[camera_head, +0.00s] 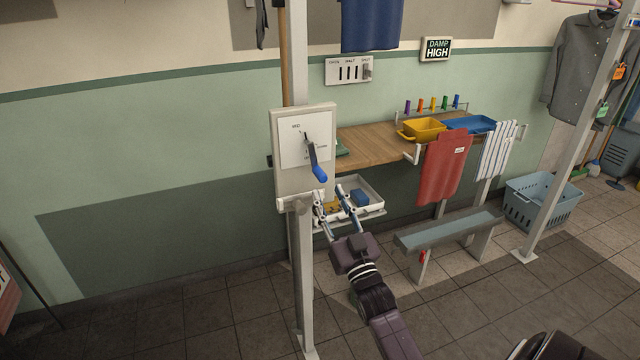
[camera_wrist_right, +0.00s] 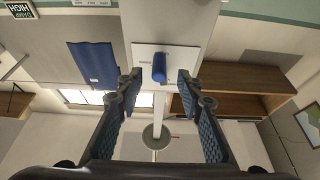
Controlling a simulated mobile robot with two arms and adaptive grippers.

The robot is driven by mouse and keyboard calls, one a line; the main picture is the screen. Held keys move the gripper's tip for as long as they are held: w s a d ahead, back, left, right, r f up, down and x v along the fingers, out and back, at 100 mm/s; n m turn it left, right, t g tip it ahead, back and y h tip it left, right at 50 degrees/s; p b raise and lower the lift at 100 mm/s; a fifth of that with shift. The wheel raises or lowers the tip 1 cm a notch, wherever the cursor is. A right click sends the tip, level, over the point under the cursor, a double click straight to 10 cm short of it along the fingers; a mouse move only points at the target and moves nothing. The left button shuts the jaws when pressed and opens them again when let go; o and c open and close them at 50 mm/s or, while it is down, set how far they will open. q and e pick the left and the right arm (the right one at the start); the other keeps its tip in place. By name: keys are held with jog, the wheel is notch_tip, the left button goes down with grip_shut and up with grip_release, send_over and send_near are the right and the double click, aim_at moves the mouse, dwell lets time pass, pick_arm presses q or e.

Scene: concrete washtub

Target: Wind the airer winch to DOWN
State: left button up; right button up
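The winch box (camera_head: 283,175) is a pale panel on a white post. Its white plate (camera_head: 291,152) has small lettering, too small to read surely. A dark crank arm (camera_head: 309,147) slants down and right to a blue handle (camera_head: 320,173). My right gripper (camera_head: 329,190) is open, its fingertips just below and right of the handle. In the right wrist view, the blue handle (camera_wrist_right: 159,74) appears between the open fingers (camera_wrist_right: 159,82), touching neither; how deep it sits is unclear. My left gripper is not in view.
A white tray (camera_head: 375,209) with yellow and blue items is behind my right gripper. A wooden counter (camera_head: 370,148) and a low bench (camera_head: 450,230) stand to the right. The post (camera_head: 303,270) runs down to the floor beside my right arm.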

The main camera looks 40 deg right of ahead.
aim_at(320, 175)
jog(key=p+x, duration=0.1)
jog(key=x, duration=0.6)
jog(key=shift+w+d, duration=0.1)
jog(key=shift+w, duration=0.05)
grip_shut()
